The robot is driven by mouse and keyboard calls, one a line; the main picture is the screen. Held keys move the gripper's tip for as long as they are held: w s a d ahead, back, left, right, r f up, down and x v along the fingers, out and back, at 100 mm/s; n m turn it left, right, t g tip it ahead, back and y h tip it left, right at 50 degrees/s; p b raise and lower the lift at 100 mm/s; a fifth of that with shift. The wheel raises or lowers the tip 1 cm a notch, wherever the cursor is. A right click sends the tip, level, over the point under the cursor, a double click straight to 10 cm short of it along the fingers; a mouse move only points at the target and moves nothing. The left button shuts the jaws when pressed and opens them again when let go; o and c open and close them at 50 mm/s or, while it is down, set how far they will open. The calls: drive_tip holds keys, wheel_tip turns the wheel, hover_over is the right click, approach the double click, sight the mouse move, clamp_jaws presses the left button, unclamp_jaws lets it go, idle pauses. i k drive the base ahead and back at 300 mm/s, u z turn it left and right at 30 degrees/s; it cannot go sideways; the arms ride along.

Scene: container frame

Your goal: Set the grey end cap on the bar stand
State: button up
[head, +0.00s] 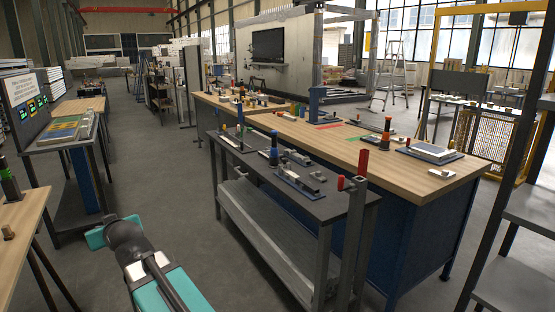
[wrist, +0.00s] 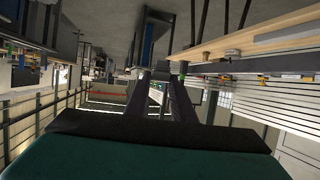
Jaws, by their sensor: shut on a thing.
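My gripper (wrist: 160,78) shows in the wrist view as two dark fingers reaching away from a black palm. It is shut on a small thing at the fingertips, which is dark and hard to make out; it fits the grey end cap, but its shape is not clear. In the head view my teal and black arm is at the lower left, over the floor, and the fingertips are not clear there. On the dark table lies a blue base with a grey bar (head: 300,182); I cannot tell whether it is the bar stand.
A wooden table (head: 22,215) is at left. The aisle floor (head: 150,160) is clear.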

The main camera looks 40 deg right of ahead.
sight(331, 188)
drive_tip(key=k, duration=0.8)
drive_tip(key=z, duration=0.35)
drive_tip(key=i, duration=2)
drive_tip(key=u, duration=0.35)
